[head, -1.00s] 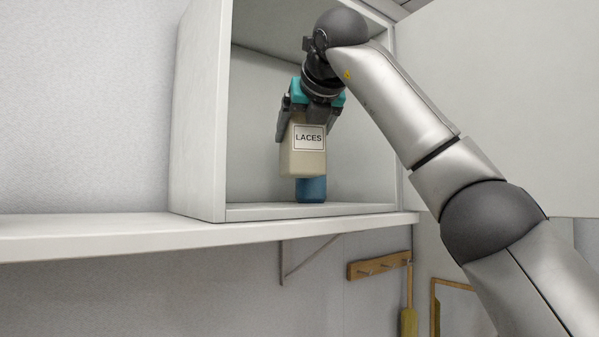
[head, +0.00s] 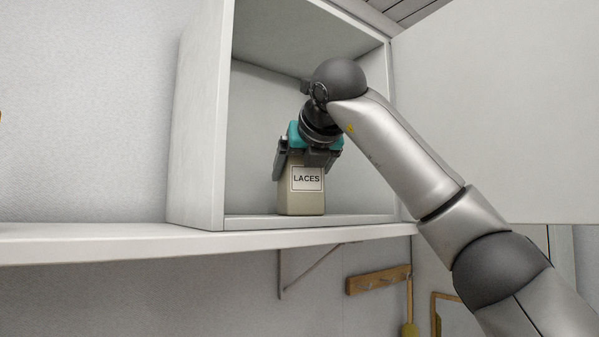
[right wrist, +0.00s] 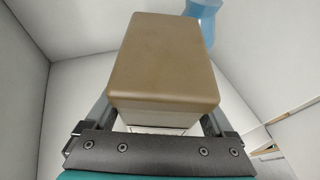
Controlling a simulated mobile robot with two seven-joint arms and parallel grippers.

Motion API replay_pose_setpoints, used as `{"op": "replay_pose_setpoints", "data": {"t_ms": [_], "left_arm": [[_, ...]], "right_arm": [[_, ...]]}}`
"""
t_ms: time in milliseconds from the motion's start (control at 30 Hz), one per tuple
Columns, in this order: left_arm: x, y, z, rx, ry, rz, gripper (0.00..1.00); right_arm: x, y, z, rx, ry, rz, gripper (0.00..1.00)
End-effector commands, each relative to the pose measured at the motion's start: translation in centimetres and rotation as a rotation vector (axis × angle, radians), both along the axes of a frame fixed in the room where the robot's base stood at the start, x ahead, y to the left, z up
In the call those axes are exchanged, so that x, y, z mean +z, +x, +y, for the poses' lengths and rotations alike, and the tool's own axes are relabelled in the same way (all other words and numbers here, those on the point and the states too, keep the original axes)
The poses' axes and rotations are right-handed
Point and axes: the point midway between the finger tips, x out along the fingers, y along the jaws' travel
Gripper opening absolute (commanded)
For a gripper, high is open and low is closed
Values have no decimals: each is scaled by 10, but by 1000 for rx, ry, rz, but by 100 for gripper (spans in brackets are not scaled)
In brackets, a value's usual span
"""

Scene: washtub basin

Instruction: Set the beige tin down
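The beige tin (head: 302,203), with a white LACES label, is upright inside the open white cupboard. Its base appears at or just above the cupboard floor (head: 345,219); I cannot tell whether it touches. My right gripper (head: 306,168) comes from above, with a finger on each side of the tin, and looks shut on it. In the right wrist view the tin's brown top (right wrist: 165,60) sits between the fingers (right wrist: 158,120). My left gripper is not in view.
A blue translucent container (right wrist: 205,12) stands close beside the tin in the right wrist view; the tin hides it in the head view. The cupboard's side wall (head: 198,130) is left of the tin. A white shelf (head: 90,242) runs below, and a wooden peg rail (head: 378,279) hangs underneath.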

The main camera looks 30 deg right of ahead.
Motion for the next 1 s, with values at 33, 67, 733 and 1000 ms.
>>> {"op": "replay_pose_setpoints", "data": {"t_ms": [33, 67, 733, 1000], "left_arm": [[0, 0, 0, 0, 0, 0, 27], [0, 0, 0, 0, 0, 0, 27], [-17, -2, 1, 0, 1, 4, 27], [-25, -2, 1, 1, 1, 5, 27]], "right_arm": [[0, 0, 0, 0, 0, 0, 95], [0, 0, 0, 0, 0, 0, 98], [26, -56, 15, 2, -1, -6, 100], [45, -97, 26, 1, -1, -3, 100]]}}
